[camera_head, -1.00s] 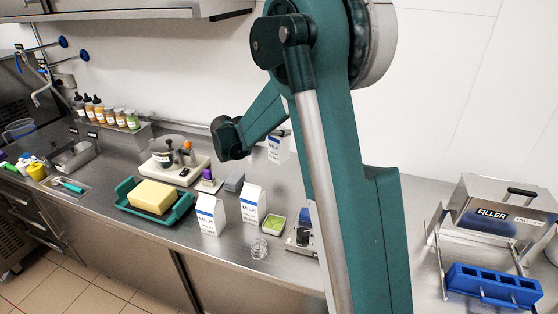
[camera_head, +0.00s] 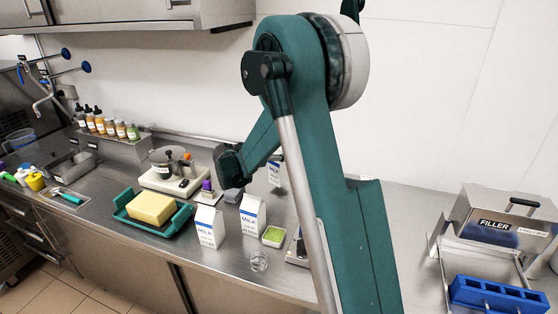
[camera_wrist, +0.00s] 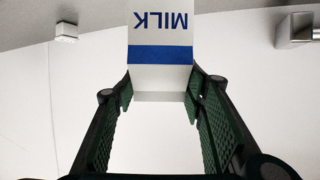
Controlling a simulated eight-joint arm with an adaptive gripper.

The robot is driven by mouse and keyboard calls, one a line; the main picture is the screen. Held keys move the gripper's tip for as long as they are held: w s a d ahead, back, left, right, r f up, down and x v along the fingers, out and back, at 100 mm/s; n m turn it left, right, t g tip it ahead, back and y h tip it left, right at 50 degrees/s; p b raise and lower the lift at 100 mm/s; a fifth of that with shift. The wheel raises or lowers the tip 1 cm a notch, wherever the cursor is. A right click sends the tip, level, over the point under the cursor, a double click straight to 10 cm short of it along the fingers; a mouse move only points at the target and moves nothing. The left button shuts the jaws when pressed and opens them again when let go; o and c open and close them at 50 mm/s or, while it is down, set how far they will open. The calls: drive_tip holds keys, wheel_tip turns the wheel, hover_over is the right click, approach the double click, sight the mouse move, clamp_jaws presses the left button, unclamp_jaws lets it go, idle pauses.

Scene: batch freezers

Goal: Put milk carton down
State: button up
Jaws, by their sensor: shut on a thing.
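My gripper (camera_wrist: 160,88) is shut on a white milk carton with a blue band; the held carton (camera_wrist: 160,78) sits between both fingers in the wrist view, its MILK lettering upside down there. Two more milk cartons stand upright at the counter's front, a left one (camera_head: 209,228) and a right one (camera_head: 252,216).
The steel counter (camera_head: 235,259) also holds a green tray (camera_head: 124,213) with a yellow block (camera_head: 151,207), a pot (camera_head: 169,160) on a white base, a small green-filled dish (camera_head: 273,236) and a clear glass (camera_head: 258,260). A filler machine (camera_head: 503,220) and blue mold (camera_head: 495,296) are at right.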

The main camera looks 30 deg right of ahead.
drive_tip(key=shift+f, duration=1.3)
drive_tip(key=shift+f+b, duration=0.2)
drive_tip(key=shift+b, duration=0.1)
drive_tip(key=o, duration=1.5)
drive_tip(key=shift+o, duration=0.2)
drive_tip(key=shift+r, duration=0.2)
drive_tip(key=shift+a, duration=0.2)
drive_tip(key=p+v, duration=0.1)
drive_tip(key=v, duration=1)
drive_tip(key=shift+s+a+r, duration=0.15)
drive_tip(key=shift+s+a, duration=0.05)
drive_tip(key=shift+a, duration=0.05)
drive_tip(key=shift+s+r, duration=0.1)
